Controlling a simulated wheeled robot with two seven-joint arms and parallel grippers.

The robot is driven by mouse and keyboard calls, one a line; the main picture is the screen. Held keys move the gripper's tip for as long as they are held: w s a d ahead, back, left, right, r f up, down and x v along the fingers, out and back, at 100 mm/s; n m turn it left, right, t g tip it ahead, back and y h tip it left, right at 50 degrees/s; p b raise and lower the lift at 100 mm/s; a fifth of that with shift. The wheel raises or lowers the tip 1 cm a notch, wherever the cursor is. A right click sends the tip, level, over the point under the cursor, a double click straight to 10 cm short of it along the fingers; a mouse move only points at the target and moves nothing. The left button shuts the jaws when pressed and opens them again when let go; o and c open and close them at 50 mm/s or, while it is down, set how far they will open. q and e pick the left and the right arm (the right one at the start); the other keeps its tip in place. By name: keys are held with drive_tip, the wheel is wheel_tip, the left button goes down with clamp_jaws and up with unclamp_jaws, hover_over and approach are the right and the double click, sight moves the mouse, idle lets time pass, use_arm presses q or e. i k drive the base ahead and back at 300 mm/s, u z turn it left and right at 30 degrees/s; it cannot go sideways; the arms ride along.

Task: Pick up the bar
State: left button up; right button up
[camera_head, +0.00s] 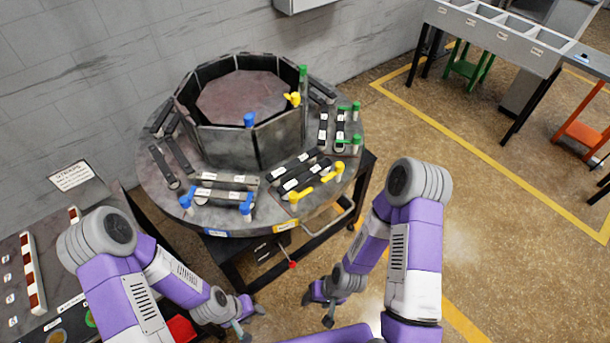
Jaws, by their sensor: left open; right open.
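Several dark flat bars lie on the round grey table around the octagonal furnace wall. One pair of bars (226,182) lies at the front left, with blue handles at its ends. Another pair (300,172) lies at the front right by yellow handles. A red-and-white striped bar (33,272) lies on the side bench at the left. Which bar is meant cannot be told. My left gripper (249,320) is open and empty, low in front of the round table. My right gripper (318,309) is open and empty, to its right and also clear of the table.
The round table (152,186) stands against a grey wall, with a rail and a red-knobbed lever (292,264) at its front. The side bench (88,196) is at the left. A long grey table (490,40) stands far right. Floor between is free.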

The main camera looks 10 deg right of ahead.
sight(299, 180)
drive_tip(key=z, duration=2.05)
drive_tip(key=i, duration=1.65)
drive_tip(key=u, duration=3.85)
